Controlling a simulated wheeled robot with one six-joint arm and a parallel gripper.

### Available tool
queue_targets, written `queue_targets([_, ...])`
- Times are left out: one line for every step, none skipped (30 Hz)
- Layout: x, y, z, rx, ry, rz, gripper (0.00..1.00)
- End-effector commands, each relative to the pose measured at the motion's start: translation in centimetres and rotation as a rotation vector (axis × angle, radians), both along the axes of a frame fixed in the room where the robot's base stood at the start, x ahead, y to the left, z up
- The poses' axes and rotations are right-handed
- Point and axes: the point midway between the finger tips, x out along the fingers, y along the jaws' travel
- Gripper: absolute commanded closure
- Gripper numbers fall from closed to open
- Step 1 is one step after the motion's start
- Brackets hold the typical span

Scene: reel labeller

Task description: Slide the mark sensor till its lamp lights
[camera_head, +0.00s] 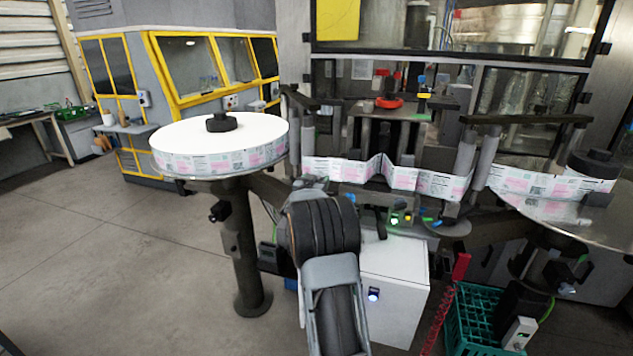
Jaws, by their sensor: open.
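The label web (340,170) runs from the reel (218,140) across the machine to the right, dipping in a V near the middle. Below it, on a dark ledge, sit small parts with a bright green and yellowish light (396,219) and blue pieces (428,222). I cannot tell which of these is the mark sensor, or whether its lamp is among the lights. My gripper (311,184) shows only in small part above my dark arm joint, left of these parts and in front of the web's left end. Its jaws are open; the fingertips are mostly hidden.
A red knob (389,102) and a blue and yellow fitting (423,87) stand above the web. A white cabinet (397,290) is below the ledge. The left floor is clear.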

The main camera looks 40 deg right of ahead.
Motion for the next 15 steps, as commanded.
queue_targets([-0.01, 0.01, 0.00, 0.000, 0.000, 0.000, 0.38])
queue_targets([-0.01, 0.00, 0.00, 0.000, 0.000, 0.000, 0.40])
queue_targets([-0.01, 0.00, 0.00, 0.000, 0.000, 0.000, 0.44])
queue_targets([-0.01, 0.00, 0.00, 0.000, 0.000, 0.000, 0.47])
queue_targets([-0.02, 0.01, 0.00, 0.000, 0.000, 0.000, 0.50])
queue_targets([-0.02, 0.01, 0.01, 0.000, 0.000, 0.000, 0.54])
queue_targets([-0.02, 0.01, 0.01, 0.000, 0.000, 0.000, 0.56])
queue_targets([-0.02, 0.01, 0.01, 0.000, 0.000, 0.000, 0.59])
queue_targets([-0.02, 0.01, 0.01, 0.000, 0.000, 0.000, 0.63])
queue_targets([-0.02, 0.01, 0.01, 0.000, 0.000, 0.000, 0.66])
queue_targets([-0.02, 0.01, 0.01, 0.000, 0.000, 0.000, 0.69])
queue_targets([-0.02, 0.01, 0.01, 0.000, 0.000, 0.000, 0.73])
queue_targets([-0.02, 0.01, 0.01, 0.000, 0.000, 0.000, 0.76])
queue_targets([-0.02, 0.02, 0.01, 0.000, 0.000, 0.000, 0.79])
queue_targets([-0.02, 0.02, 0.01, 0.000, 0.000, 0.000, 0.82])
